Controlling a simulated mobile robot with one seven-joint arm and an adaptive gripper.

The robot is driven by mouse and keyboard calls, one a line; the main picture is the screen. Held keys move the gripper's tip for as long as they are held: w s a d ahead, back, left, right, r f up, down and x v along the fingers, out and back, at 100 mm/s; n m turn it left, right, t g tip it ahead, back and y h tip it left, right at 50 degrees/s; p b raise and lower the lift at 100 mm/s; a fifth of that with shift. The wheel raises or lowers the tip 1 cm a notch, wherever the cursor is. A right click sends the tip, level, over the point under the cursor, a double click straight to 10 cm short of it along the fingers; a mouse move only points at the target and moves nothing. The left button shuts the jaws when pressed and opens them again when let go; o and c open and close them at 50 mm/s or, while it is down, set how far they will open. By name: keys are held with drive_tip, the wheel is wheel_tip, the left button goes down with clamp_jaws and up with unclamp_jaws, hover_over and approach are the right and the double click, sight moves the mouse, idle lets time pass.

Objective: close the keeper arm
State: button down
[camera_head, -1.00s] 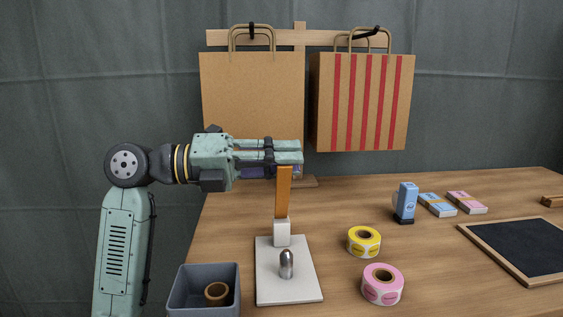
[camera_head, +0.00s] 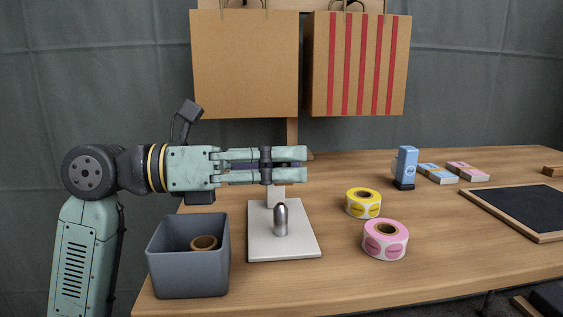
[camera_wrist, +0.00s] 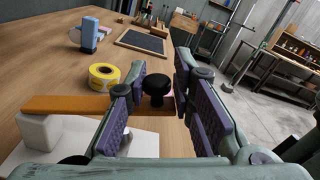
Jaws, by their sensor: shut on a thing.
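The keeper arm is an orange bar (camera_wrist: 70,104) hinged at a white post (camera_wrist: 40,130), with a black knob (camera_wrist: 157,88) near its free end. In the wrist view it runs from the post toward my fingers and looks lowered. In the head view my gripper (camera_head: 300,166) hides nearly all of it, above the white base plate (camera_head: 285,246). A rounded metal peg (camera_head: 281,218) stands on that plate, under and in front of the fingers. My fingers are on both sides of the knob, shut on the keeper arm; the exact contact is hard to see.
A grey bin (camera_head: 190,275) with a brown ring inside stands left of the base. Yellow (camera_head: 363,204) and pink (camera_head: 385,240) sticker rolls lie to the right, near a blue stamp (camera_head: 405,168) and a chalkboard (camera_head: 520,211). Paper bags (camera_head: 245,65) hang behind.

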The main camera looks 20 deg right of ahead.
drive_tip(key=shift+w+f, duration=0.15)
drive_tip(key=shift+f, duration=0.15)
drive_tip(key=shift+m, duration=0.3)
drive_tip(key=c, duration=1.6)
unclamp_jaws()
drive_tip(key=shift+o, duration=0.6)
drive_tip(key=shift+a, duration=0.15)
drive_tip(key=v, duration=1.1)
drive_tip(key=shift+a, duration=0.4)
drive_tip(key=shift+c, duration=0.3)
